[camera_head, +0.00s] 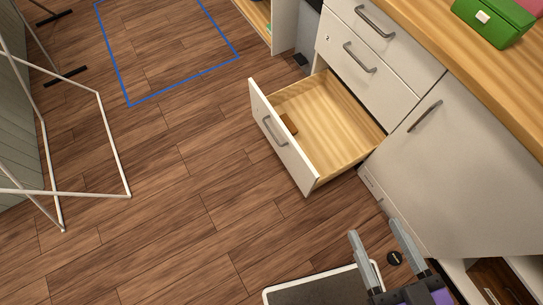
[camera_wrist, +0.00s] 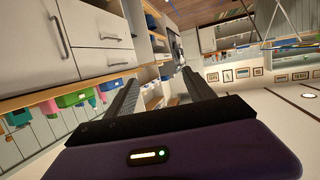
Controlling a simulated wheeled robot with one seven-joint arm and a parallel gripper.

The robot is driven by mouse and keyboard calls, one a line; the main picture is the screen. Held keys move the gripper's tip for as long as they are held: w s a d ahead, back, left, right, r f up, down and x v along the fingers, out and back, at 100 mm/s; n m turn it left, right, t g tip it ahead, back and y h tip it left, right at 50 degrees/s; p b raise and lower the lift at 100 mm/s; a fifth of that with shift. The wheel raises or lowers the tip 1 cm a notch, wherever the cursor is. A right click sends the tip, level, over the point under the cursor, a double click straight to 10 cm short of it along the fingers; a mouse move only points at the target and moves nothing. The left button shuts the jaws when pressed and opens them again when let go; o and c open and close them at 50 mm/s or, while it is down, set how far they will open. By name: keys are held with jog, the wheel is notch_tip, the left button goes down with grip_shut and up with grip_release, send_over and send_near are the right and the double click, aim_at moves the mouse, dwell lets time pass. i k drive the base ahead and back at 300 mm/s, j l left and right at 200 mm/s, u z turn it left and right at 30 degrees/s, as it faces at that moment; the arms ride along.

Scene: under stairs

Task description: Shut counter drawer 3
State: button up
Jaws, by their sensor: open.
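The open counter drawer (camera_head: 283,140) is the lowest of a stack of three and is pulled far out over the floor in the head view. It has a white front with a grey bar handle (camera_head: 274,131) and a pale wooden inside.
Two shut drawers (camera_head: 366,70) sit above, beside a shut cabinet door (camera_head: 430,160). A green case (camera_head: 492,22) stands on the wooden countertop (camera_head: 450,35). A white-edged dark mat (camera_head: 320,290) lies at the bottom. A white frame rack (camera_head: 115,145) stands left. The wooden floor left of the drawer is clear.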

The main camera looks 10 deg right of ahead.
aim_at(335, 134)
jog(key=k, duration=0.15)
jog(key=i+u, duration=0.5)
jog(key=i, duration=0.6)
